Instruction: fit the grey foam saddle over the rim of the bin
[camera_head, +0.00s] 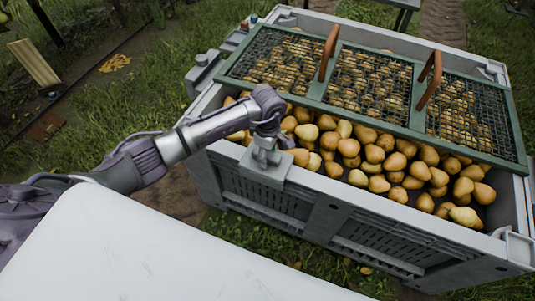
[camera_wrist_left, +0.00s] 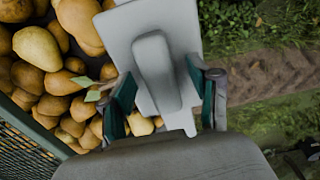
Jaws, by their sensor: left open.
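The grey foam saddle (camera_head: 263,171) sits across the near rim of the bin, towards its left end, with a flap lying over the outer wall of the bin (camera_head: 325,218). In the left wrist view the saddle (camera_wrist_left: 187,25) shows as a pale plate with a raised grip block (camera_wrist_left: 156,68). My left gripper (camera_head: 266,140) is directly above the saddle. In the wrist view its open fingers (camera_wrist_left: 165,98) stand on either side of the block, with a gap visible. The saddle's inner side is mostly hidden. My right gripper is not in view.
Many pears (camera_head: 380,165) fill the bin. A green-framed mesh cover (camera_head: 418,90) with two brown handles lies over its far part. My white body panel fills the lower left. Grass (camera_head: 110,90) surrounds the bin, with a wooden board (camera_head: 34,62) at the upper left.

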